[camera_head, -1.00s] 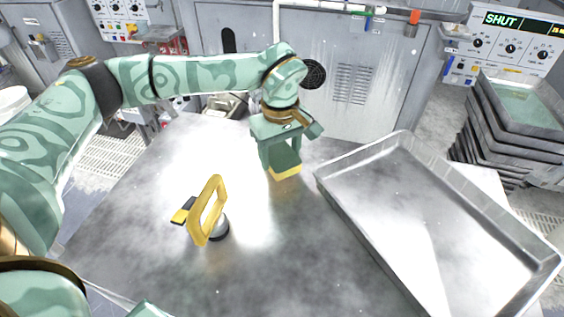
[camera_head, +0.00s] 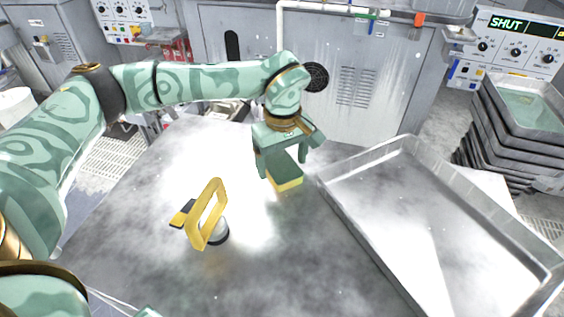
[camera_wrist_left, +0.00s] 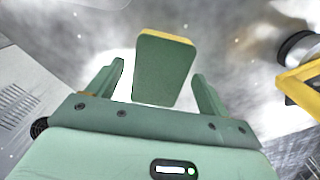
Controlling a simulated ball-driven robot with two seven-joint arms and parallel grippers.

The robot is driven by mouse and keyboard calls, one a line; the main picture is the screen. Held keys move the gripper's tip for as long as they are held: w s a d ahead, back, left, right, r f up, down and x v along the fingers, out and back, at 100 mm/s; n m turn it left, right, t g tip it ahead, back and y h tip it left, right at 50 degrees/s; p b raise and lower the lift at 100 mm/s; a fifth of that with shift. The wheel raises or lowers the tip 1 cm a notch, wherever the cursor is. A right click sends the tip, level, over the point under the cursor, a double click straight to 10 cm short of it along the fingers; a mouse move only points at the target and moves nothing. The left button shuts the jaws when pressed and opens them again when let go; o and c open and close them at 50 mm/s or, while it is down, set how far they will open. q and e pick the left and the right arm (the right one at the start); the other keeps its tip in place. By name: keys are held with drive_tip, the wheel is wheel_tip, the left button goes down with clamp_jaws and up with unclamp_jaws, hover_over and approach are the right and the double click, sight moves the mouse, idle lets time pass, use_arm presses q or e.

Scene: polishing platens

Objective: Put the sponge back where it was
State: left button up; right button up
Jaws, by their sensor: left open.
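In the left wrist view the sponge (camera_wrist_left: 165,68) shows between the two fingers (camera_wrist_left: 158,85), with a gap on both sides. My right gripper is not in view.
A yellow-handled tool (camera_head: 208,215) with a round grey base stands on the table left of the sponge. A large empty metal tray (camera_head: 365,236) takes up the right side. Stacked trays (camera_head: 487,140) stand beyond it. The table's front middle is clear.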

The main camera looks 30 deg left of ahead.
sight(282, 166)
use_arm(q)
wheel_tip(282, 166, up, 11)
drive_tip(key=p, duration=0.3)
drive_tip(key=shift+p, duration=0.4)
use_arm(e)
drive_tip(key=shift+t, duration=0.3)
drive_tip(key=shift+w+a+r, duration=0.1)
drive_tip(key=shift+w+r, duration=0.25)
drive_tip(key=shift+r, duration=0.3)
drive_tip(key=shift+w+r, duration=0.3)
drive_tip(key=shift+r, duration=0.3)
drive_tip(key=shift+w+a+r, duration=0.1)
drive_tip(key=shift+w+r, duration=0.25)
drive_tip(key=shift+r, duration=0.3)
